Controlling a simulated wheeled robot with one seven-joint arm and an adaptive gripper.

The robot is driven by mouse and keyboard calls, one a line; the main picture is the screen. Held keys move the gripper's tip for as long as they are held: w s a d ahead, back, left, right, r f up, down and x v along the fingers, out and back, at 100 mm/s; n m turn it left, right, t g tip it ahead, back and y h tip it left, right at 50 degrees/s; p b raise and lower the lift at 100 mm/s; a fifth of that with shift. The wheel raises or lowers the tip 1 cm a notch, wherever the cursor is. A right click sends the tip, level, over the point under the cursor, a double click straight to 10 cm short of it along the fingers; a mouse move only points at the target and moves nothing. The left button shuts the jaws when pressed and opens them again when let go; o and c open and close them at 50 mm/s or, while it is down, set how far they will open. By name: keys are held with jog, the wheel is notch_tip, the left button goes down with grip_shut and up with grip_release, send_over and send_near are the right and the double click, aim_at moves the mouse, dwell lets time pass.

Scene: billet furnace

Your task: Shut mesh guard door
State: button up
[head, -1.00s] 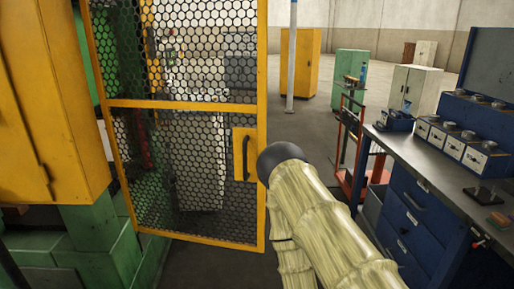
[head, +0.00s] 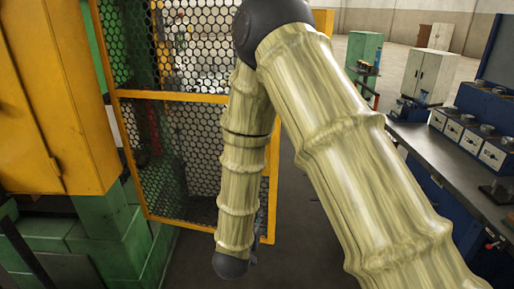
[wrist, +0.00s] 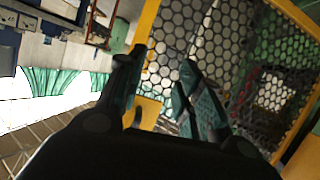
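The mesh guard door (head: 170,97) has a yellow frame and dark hexagonal mesh. It stands in front of the green machine in the head view, its right part hidden by my arm. Its handle is hidden there. In the wrist view the door frame (wrist: 148,20) runs slantwise beside the mesh, and a yellow plate (wrist: 151,108) on it shows between my fingers. My gripper (wrist: 162,58) is open, its two dark fingers apart in front of the frame. I cannot tell whether they touch the door. In the head view my gripper is not clearly visible.
A yellow cabinet (head: 50,100) and green machine base (head: 105,240) stand close on the left. A workbench (head: 450,160) with blue drawers and several boxes stands on the right. Grey floor (head: 305,225) is free between door and bench. Cabinets stand farther back.

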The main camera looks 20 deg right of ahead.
notch_tip(320, 180, up, 19)
jog(key=w+a+m+t+h+p, duration=0.1)
jog(key=w+a+m+h, duration=0.1)
jog(key=m+h, duration=0.25)
jog(key=shift+n+h, duration=0.25)
jog(key=shift+n, duration=0.2)
jog(key=p+x, duration=0.2)
jog(key=x, duration=0.8)
jog(key=shift+w+d+p, duration=0.1)
jog(key=shift+w+p, duration=0.15)
jog(key=shift+p, duration=0.15)
grip_shut()
